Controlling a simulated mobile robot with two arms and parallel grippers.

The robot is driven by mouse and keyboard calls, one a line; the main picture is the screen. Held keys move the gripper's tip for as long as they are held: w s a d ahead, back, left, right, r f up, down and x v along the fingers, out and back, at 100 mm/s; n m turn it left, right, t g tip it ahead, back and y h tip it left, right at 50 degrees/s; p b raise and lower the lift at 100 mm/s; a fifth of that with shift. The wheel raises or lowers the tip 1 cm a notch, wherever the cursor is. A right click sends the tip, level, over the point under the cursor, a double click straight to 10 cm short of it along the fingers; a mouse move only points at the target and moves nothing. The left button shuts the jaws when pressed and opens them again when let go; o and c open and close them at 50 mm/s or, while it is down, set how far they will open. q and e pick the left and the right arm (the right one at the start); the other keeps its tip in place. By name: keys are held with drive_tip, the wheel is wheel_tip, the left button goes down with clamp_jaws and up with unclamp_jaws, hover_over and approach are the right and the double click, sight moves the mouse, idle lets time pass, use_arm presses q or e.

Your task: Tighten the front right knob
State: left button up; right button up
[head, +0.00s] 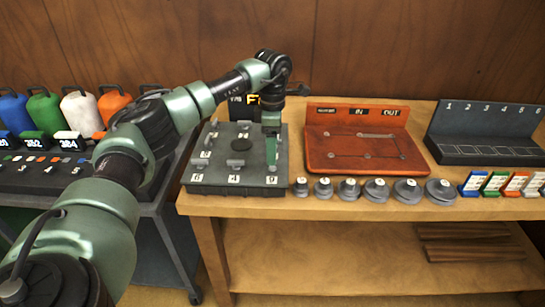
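A dark grey block (222,187) sits at the left end of the wooden bench, with several small knobs or posts on top and a darker round piece (242,144) near its middle. White number labels run along its front edge, including one at the front right corner (271,180). My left arm reaches in from the left, and my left gripper (271,158) points down over the right side of the block. The front right knob is not clearly visible; the gripper covers that area. I cannot tell whether the fingers touch or hold anything. My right gripper is not in view.
An orange board (325,153) marked IN and OUT stands right of the block, with several grey discs (376,190) before it. A dark numbered rack (482,151) and coloured cards (494,184) are farther right. A dark cart (160,220) with coloured jugs stands left.

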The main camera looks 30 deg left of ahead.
use_arm(q)
drive_tip(key=shift+r, duration=2.05)
